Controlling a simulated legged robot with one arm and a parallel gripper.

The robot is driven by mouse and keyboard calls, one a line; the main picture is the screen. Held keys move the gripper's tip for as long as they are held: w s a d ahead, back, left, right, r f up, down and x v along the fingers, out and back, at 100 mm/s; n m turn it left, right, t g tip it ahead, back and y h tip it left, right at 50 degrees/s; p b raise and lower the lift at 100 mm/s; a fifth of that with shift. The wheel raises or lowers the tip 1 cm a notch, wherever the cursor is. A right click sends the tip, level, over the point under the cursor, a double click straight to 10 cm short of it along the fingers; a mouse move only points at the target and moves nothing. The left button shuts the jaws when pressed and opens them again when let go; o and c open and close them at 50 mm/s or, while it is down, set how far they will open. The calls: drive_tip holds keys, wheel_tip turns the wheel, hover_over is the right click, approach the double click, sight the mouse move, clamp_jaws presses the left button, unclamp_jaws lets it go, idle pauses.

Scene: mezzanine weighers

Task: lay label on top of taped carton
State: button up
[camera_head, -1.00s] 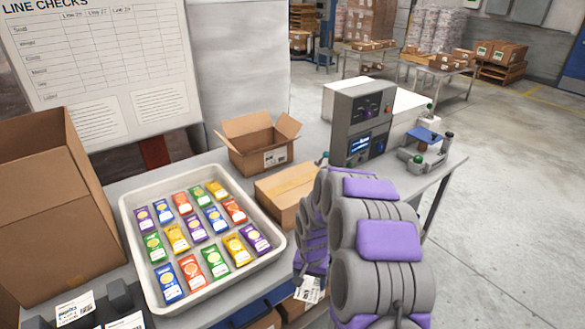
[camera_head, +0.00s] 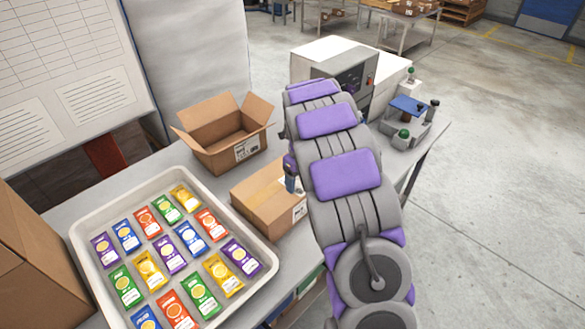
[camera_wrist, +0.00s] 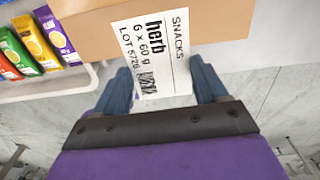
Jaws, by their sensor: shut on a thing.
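The taped carton (camera_head: 262,192) is a closed brown box with a tape strip, standing on the bench right of the tray. In the wrist view, part of its brown surface (camera_wrist: 215,22) runs across the top. A white label (camera_wrist: 152,55) printed "SNACKS herb" is between the blue fingers of my gripper (camera_wrist: 163,78), which is shut on it. The label's far part overlaps the carton in the picture; whether it touches cannot be told. In the head view my arm hides most of the gripper; a bit of blue (camera_head: 291,183) shows beside the carton.
A white tray (camera_head: 262,274) of colourful sachets is left of the carton. An open carton (camera_head: 222,140) stands behind it. A grey machine (camera_head: 345,72) and a small blue-topped device (camera_head: 409,104) are at the far bench end. A large box (camera_head: 30,265) is at left.

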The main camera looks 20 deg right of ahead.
sight(297, 185)
drive_tip(key=shift+d+f, duration=0.2)
drive_tip(key=shift+a+f+b, duration=0.45)
drive_tip(key=shift+f+b, duration=0.15)
drive_tip(key=shift+f, duration=0.2)
drive_tip(key=shift+a+f+b, duration=0.1)
drive_tip(key=shift+f+b, duration=0.3)
drive_tip(key=shift+f, duration=0.35)
drive_tip(key=shift+d+f, duration=0.2)
drive_tip(key=shift+f, duration=0.55)
drive_tip(key=shift+d+f, duration=0.2)
drive_tip(key=shift+f, duration=0.55)
drive_tip(key=shift+a+f, duration=0.1)
drive_tip(key=o, duration=0.6)
drive_tip(key=shift+a, duration=0.1)
drive_tip(key=o, duration=0.5)
drive_tip(key=shift+s+a, duration=0.1)
drive_tip(key=shift+a, duration=0.1)
drive_tip(key=shift+c, duration=0.2)
